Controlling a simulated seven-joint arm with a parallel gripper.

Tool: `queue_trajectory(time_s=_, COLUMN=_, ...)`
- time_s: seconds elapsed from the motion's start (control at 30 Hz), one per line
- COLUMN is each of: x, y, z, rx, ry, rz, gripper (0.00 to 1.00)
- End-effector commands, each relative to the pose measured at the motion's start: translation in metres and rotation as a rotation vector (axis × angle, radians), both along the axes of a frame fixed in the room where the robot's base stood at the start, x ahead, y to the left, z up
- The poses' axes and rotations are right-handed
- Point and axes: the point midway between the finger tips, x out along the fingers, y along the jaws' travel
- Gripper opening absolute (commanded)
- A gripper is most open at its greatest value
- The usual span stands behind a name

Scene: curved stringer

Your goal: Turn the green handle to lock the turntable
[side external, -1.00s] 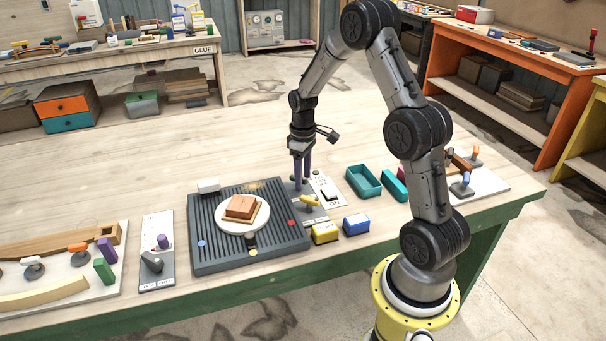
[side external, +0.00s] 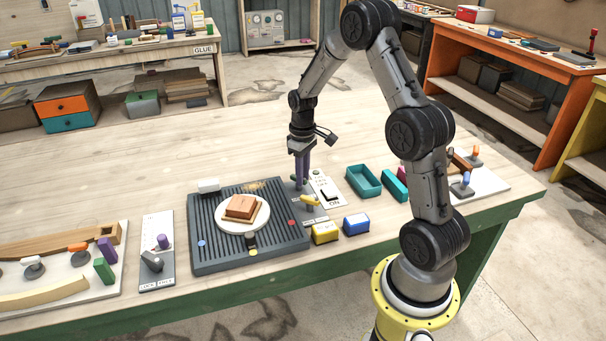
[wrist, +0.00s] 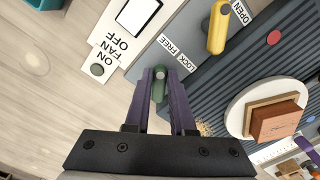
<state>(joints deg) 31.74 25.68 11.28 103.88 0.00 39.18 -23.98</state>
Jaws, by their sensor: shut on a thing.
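The green handle (wrist: 159,88) shows in the wrist view between the two purple fingers of my gripper (wrist: 160,80). My gripper is shut on it, with a finger along each side. The words LOCK and FREE are printed beside the handle; I cannot tell which word it points to. The turntable (side external: 231,221) is a round white disc on a grey ribbed board, with a brown wooden block (side external: 242,207) on it. In the side view my gripper (side external: 301,182) points down at the board's back right corner, and its fingers mostly hide the handle.
A yellow handle (wrist: 217,30) stands close by, next to the word OPEN. A white ON/OFF fan switch panel (side external: 326,188) lies just right of my gripper. The table behind is clear.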

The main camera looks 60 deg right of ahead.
Motion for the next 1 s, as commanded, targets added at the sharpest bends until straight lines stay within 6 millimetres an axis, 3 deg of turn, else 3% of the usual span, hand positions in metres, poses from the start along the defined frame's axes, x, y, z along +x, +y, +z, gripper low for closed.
queue_trajectory(time_s=1.0, x=0.008, y=0.011, z=0.002, rx=-0.001, ry=-0.003, rz=-0.941, gripper=0.0)
